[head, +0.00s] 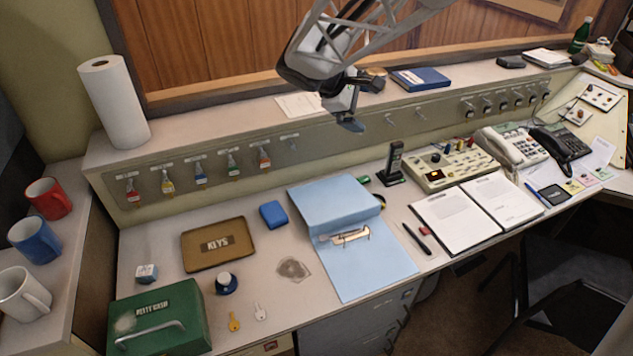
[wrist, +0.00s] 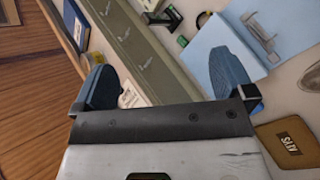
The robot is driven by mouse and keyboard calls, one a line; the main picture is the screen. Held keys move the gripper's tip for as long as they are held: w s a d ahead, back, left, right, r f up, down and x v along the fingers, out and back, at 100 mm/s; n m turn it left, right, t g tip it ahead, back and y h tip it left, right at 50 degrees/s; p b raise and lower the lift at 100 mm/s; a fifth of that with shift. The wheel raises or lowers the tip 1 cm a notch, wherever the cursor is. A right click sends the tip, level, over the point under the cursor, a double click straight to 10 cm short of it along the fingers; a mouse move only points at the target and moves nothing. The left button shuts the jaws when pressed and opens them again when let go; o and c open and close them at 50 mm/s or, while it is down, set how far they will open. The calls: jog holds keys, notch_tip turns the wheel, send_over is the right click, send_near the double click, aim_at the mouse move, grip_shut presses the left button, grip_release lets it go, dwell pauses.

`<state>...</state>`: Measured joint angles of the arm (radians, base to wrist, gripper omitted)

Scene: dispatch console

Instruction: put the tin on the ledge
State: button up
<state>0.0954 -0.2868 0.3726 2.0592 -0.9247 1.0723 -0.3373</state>
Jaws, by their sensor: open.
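My gripper (head: 358,104) hangs over the front of the raised ledge (head: 236,123), with its fingers apart and nothing visible between them. In the wrist view, the open blue fingers (wrist: 165,64) show the ledge face with its hooks between them. A round tan-topped thing (head: 376,72), possibly the tin, sits on the ledge behind my gripper, mostly hidden by it. A green petty cash box (head: 157,318) with a handle stands on the desk at the front left. I cannot tell for certain which thing is the tin.
A paper sheet (head: 294,105) and a blue book (head: 420,79) lie on the ledge, with a paper roll (head: 114,103) at its left end.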

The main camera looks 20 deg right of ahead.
jog(key=s+a+f+m+t+y, duration=0.1)
jog(key=s+a+m+y, duration=0.3)
jog(key=s+a, duration=0.4)
jog(key=s+a+f+m+t+y, duration=0.1)
jog(key=s+a+m+y, duration=0.3)
jog(key=s+a, duration=0.5)
jog(key=s+y, duration=0.1)
jog(key=s, duration=0.6)
jog(key=shift+s+m, duration=0.15)
jog(key=shift+m, duration=0.15)
